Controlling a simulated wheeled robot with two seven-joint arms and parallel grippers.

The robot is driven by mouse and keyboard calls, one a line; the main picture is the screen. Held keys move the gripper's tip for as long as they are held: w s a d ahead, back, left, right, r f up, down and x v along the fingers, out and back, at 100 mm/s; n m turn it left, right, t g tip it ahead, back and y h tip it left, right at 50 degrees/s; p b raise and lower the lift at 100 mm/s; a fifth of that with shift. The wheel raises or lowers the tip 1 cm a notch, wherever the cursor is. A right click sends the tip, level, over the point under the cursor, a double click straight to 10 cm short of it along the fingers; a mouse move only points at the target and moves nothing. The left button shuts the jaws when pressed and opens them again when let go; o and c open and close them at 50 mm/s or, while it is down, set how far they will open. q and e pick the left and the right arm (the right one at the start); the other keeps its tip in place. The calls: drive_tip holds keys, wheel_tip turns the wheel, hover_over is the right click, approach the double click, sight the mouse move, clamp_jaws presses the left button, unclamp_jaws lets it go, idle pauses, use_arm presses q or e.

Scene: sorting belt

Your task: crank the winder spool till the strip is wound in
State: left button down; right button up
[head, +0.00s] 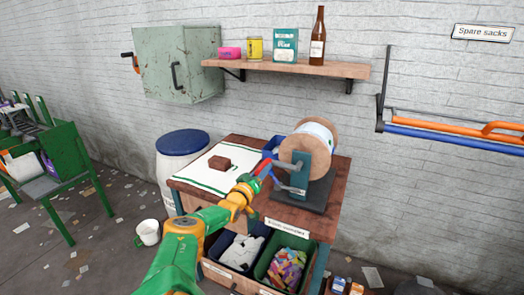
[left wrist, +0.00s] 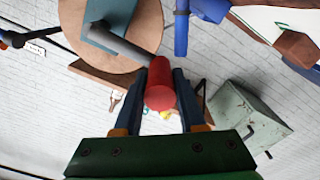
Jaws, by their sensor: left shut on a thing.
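The winder spool (head: 310,140) has wooden end discs and stands on a dark base on the right of the wooden table. Its near disc shows in the left wrist view (left wrist: 140,22). A grey crank arm (left wrist: 118,42) ends in a red handle (left wrist: 160,88). My left gripper (head: 264,180) is shut on the red handle, which sits between its two fingers in the left wrist view. The strip (head: 200,178), white with green edge lines, lies across the left of the table; white material is also on the spool. My right gripper is not in view.
A brown block (head: 219,163) rests on the strip. A blue-lidded barrel (head: 183,143) stands left of the table (head: 320,220). Bins of cloth (head: 285,270) sit below it. A shelf (head: 290,68) and green cabinet (head: 180,62) hang on the wall behind.

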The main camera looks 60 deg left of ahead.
use_arm(q)
drive_tip(key=shift+r, duration=0.15)
idle(0.5)
drive_tip(key=c, duration=0.5)
unclamp_jaws()
drive_tip(key=s+p, duration=0.1)
drive_tip(key=p, duration=0.1)
drive_tip(key=s+d+p, duration=0.1)
drive_tip(key=p, duration=0.1)
drive_tip(key=shift+s+d+r, duration=0.15)
drive_tip(key=shift+d+r, duration=0.1)
drive_tip(key=shift+r, duration=0.1)
drive_tip(key=p+v, duration=0.1)
drive_tip(key=v, duration=0.1)
drive_tip(key=p+v, duration=0.1)
drive_tip(key=v, duration=0.1)
drive_tip(key=shift+s+f, duration=0.15)
drive_tip(key=shift+f, duration=0.25)
